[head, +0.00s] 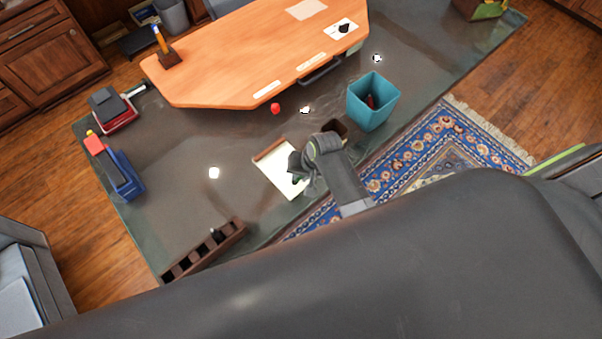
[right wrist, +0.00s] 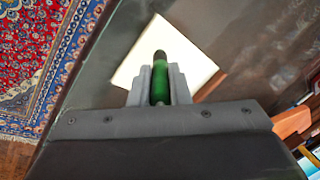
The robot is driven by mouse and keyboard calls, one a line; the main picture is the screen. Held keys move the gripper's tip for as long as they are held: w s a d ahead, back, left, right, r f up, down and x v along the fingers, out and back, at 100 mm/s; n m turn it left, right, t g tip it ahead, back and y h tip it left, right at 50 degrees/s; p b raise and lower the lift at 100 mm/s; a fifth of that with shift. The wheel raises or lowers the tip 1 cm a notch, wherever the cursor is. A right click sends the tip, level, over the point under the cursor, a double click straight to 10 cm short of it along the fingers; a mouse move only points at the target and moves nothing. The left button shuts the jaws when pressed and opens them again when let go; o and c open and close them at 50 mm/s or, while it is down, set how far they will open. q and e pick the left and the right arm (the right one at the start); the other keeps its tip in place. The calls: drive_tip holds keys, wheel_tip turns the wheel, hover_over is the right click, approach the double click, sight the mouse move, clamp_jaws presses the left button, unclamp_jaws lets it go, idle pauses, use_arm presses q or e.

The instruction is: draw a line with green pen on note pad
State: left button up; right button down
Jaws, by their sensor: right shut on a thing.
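The note pad (head: 277,175) lies on the dark glass desk top in the head view, a cream page with a brown strip along its upper edge. It also shows in the right wrist view (right wrist: 198,58), behind the pen. My right gripper (head: 297,173) is over the right part of the pad. In the right wrist view my right gripper (right wrist: 160,88) is shut on the green pen (right wrist: 160,84), whose dark end points toward the pad. I cannot tell whether the pen touches the page. No line is visible on the part of the page that shows. My left gripper is not in view.
A brown compartment holder (head: 205,252) lies at the front left, and a blue and red device (head: 115,168) at the left. The glass between them is mostly clear.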

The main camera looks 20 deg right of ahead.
drive_tip(key=shift+f+b, duration=0.3)
drive_tip(key=shift+f, duration=0.2)
idle(0.4)
drive_tip(key=shift+d, duration=0.1)
drive_tip(key=shift+w+d+p, duration=0.25)
drive_tip(key=shift+d+p, duration=0.05)
drive_tip(key=shift+d, duration=0.3)
drive_tip(key=shift+w+d, duration=0.25)
drive_tip(key=shift+d, duration=0.45)
drive_tip(key=shift+d, duration=0.1)
drive_tip(key=shift+w+d, duration=0.25)
drive_tip(key=shift+d, duration=0.3)
drive_tip(key=shift+w+d, duration=0.1)
drive_tip(key=shift+d, duration=0.05)
drive_tip(key=shift+w+d, duration=0.15)
drive_tip(key=shift+d, duration=0.3)
